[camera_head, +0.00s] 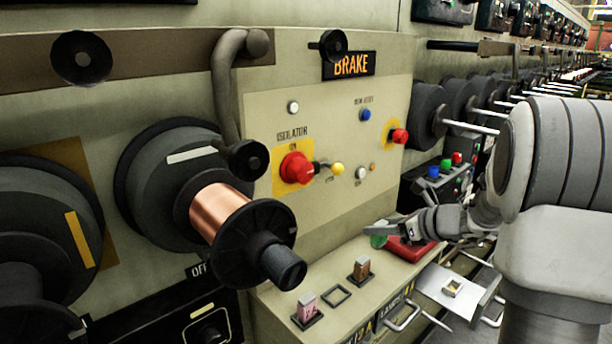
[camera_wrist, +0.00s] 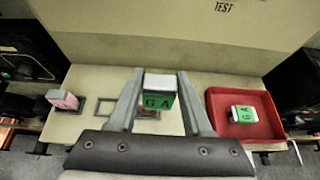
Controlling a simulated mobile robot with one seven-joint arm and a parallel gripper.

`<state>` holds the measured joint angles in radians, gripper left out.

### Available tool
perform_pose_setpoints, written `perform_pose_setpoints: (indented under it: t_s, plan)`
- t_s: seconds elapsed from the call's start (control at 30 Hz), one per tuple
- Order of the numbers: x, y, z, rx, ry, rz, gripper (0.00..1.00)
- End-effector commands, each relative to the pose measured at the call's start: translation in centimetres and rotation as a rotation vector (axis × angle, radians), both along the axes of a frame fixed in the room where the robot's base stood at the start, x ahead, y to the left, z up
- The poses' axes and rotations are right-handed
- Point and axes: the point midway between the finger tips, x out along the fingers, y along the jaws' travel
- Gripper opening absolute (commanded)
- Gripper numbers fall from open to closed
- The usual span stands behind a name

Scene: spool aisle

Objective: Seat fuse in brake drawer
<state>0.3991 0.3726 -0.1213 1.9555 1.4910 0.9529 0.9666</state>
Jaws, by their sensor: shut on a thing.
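My gripper (camera_wrist: 160,82) is shut on a green fuse with a white top (camera_wrist: 158,99), held between its two fingers; the lettering on its face is only partly legible. In the head view my gripper (camera_head: 380,232) is above the ledge, left of the red tray, and the held fuse (camera_head: 378,241) shows as a green patch. A pale open drawer (camera_head: 436,278) with a small socket-like piece in it (camera_head: 453,288) sticks out at lower right. The BRAKE sign (camera_head: 349,65) is on the panel above.
A second green and white fuse (camera_wrist: 243,114) lies in the red tray (camera_wrist: 270,129). On the ledge are a pink fuse (camera_head: 307,307), an empty square frame (camera_head: 336,295) and a brown fuse (camera_head: 361,268). A copper spool (camera_head: 222,207) juts out at left.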

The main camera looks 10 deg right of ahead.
Motion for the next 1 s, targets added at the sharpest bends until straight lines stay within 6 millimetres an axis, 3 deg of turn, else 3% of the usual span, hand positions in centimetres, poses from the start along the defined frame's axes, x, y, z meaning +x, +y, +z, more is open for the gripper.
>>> perform_pose_setpoints:
  t_s: [0.2, 0.4, 0.7, 1.0]
  plan:
    - [-0.4, 4.7, 1.5, 0.002, 0.002, -0.085, 0.00]
    - [-2.0, 7.1, 1.1, 0.002, 0.003, -0.185, 0.00]
    - [-4.8, 9.0, -0.1, 0.000, 0.003, -0.279, 0.00]
    - [-6.2, 9.5, -1.6, 0.002, 0.007, -0.311, 0.00]
